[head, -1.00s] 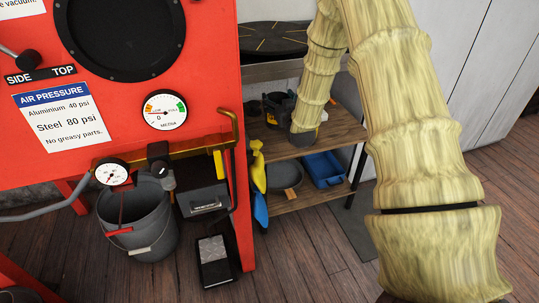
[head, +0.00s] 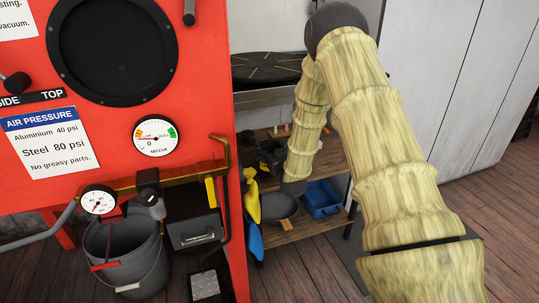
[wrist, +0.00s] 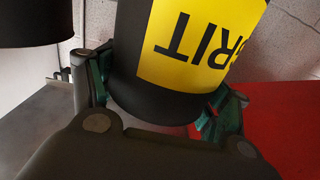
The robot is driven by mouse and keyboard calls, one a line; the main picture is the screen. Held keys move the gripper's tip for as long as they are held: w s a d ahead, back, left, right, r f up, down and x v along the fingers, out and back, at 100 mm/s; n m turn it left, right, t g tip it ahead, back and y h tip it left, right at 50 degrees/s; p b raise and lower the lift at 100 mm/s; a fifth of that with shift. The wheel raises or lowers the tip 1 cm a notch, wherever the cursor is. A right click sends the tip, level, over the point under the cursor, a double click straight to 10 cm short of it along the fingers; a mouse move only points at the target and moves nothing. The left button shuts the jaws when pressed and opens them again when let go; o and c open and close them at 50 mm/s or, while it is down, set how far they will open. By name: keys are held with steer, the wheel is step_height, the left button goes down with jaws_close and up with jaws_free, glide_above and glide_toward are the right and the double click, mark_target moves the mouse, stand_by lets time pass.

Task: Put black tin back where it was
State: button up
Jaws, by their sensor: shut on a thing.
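The black tin (wrist: 150,88) fills the upper middle of the wrist view, with a yellow label reading "GRIT" that appears upside down and partly cut off. My gripper (wrist: 162,97) is shut on the tin, with a green-padded finger on each side of its lower part. The tin's top is out of frame. In the head view my arm reaches down toward the wooden shelf unit, and I cannot make out the tin clearly there.
In the wrist view a grey surface (wrist: 35,125) lies left, a red surface (wrist: 285,115) right, and another dark cylinder (wrist: 35,22) is at upper left. In the head view, a red cabinet (head: 110,130) stands left of the shelf unit. A blue tray (head: 322,199) and dark pan (head: 279,209) sit on its lower shelf.

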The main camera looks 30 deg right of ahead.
steer(key=shift+f, duration=1.05)
steer(key=shift+f, duration=0.15)
steer(key=o, duration=2.1)
steer(key=p+v, duration=0.1)
steer(key=v, duration=1.1)
